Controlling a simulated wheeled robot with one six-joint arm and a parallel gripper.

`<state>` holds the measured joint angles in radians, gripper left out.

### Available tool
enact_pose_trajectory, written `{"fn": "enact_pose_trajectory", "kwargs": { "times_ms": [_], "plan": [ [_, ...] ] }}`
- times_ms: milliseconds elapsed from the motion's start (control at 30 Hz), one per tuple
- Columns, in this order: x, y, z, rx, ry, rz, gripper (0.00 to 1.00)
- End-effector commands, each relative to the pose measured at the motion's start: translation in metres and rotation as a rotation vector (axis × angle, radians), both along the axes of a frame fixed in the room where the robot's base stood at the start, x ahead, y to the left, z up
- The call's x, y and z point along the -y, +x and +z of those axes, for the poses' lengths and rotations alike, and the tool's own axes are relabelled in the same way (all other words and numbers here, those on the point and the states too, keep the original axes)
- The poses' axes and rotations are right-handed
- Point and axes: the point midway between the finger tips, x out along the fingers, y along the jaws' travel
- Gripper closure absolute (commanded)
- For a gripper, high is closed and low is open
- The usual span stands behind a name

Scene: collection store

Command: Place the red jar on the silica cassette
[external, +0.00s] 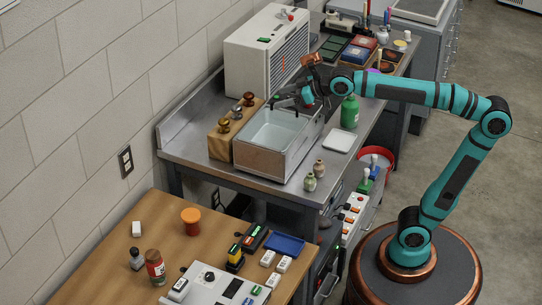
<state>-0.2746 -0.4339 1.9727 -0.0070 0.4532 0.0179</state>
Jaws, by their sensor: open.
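My gripper (290,100) is at the end of the teal arm, over the far part of an open metal tank (270,160) on the steel bench. Its jaws are open, seen small and from the side. A small red patch shows beside the jaws; I cannot tell what it is. A red-brown jar with a pale label (155,270) stands on the wooden table at the lower left, far from my gripper. An orange-lidded pot (191,221) stands behind it. I cannot tell which thing is the silica cassette; a white flat tray (340,139) lies right of the tank.
A wooden block with dark knobs (224,125) stands left of the tank. A green bottle (349,112) and two small jars (310,182) stand to its right. A large white unit (266,50) is behind. A blue tray (284,244) and several small devices crowd the wooden table's right side.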

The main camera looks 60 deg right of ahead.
Motion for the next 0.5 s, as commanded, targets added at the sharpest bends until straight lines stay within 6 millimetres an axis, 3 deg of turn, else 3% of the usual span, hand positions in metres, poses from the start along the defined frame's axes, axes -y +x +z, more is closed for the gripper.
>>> {"fn": "enact_pose_trajectory", "kwargs": {
  "times_ms": [200, 500],
  "plan": [
    [0.056, -0.059, -0.007, 0.109, 0.023, -0.082, 0.25],
    [0.113, -0.139, -0.031, 0.26, 0.039, -0.191, 0.25]
  ]
}}
